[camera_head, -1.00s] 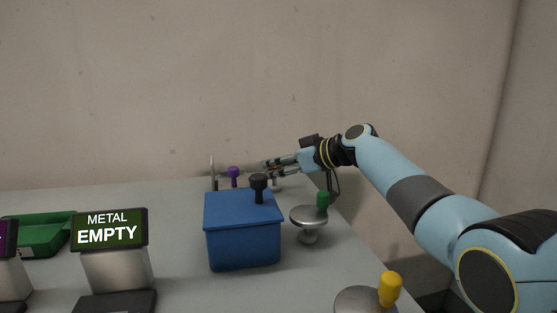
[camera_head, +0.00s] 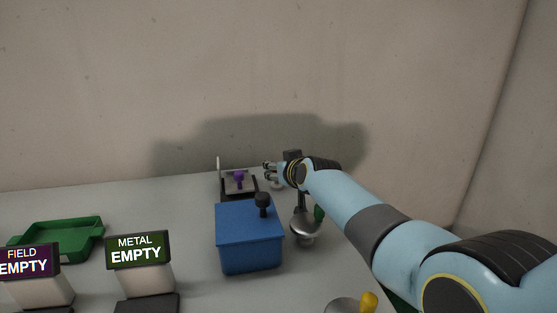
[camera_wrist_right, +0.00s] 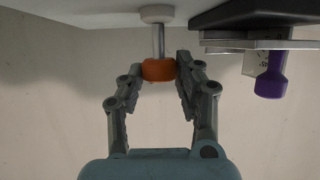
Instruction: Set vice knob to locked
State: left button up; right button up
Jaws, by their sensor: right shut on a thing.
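An orange knob (camera_wrist_right: 158,69) on a thin metal stem shows in the right wrist view, which looks upside down, with the table surface at the top. A pale round base (camera_wrist_right: 157,14) sits at the stem's far end. My right gripper (camera_wrist_right: 161,73) is shut on the orange knob, one finger on each side. In the head view my right gripper (camera_head: 267,171) is at the far right part of the table, beside a black frame (camera_head: 224,187) with a purple knob (camera_head: 239,178). The orange knob is not clear there. My left gripper is not in view.
A blue box (camera_head: 248,240) with a black knob (camera_head: 263,203) stands in front. A silver disc (camera_head: 303,228) with a green knob (camera_head: 319,214) is right of it. A yellow knob (camera_head: 369,301) is nearer. Signs and a green tray (camera_head: 60,240) stand left.

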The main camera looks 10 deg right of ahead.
dwell(0.4)
jog(key=o, duration=1.2)
jog(key=shift+c, duration=0.2)
notch_tip(320, 180, up, 10)
